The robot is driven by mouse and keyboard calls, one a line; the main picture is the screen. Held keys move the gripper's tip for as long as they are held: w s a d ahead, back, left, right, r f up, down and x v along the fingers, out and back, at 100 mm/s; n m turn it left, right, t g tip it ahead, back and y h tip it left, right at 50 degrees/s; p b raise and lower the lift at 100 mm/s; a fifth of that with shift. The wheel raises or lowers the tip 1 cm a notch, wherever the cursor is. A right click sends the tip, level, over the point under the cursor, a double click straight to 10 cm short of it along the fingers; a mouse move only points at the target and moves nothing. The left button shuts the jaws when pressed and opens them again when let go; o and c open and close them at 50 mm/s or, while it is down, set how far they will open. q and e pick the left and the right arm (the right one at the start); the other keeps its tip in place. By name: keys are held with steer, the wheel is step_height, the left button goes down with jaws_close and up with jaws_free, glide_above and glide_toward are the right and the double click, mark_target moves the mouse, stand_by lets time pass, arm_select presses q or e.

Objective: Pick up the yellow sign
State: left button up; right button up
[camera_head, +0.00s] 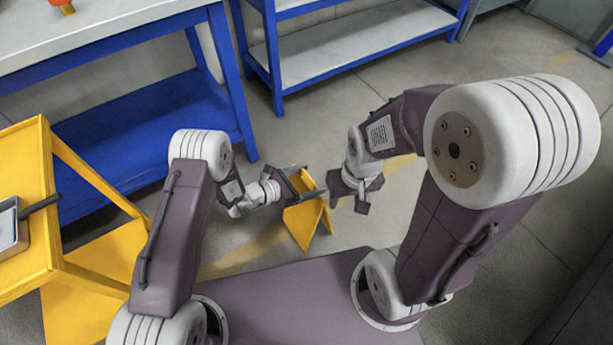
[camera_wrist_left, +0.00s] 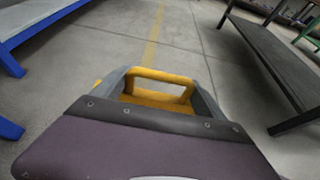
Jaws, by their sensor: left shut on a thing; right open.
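The yellow sign (camera_head: 303,222) is a folding floor sign with two spread panels. In the head view it hangs or stands in front of my base, with its top at my left gripper (camera_head: 307,193). My left gripper is shut on the sign's top. In the left wrist view the sign's yellow handle (camera_wrist_left: 160,76) shows between the grey fingers. I cannot tell whether the sign's lower edge touches the floor. My right gripper (camera_head: 362,203) is open and empty, just right of the sign and apart from it.
A yellow cart (camera_head: 52,210) with a metal tray (camera_head: 10,232) stands at the left. A blue workbench (camera_head: 228,75) is behind it, and a blue-framed shelf (camera_head: 350,47) is at the back. Grey floor (camera_head: 400,230) with a worn yellow line is open around the sign.

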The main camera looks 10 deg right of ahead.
arm_select(q)
steer(key=s+d+r+p, duration=0.1)
steer(key=s+r+p, duration=0.3)
steer(key=s, duration=0.5)
step_height(320, 180, up, 2)
steer(key=shift+s+d, duration=0.35)
steer(key=shift+f, duration=0.1)
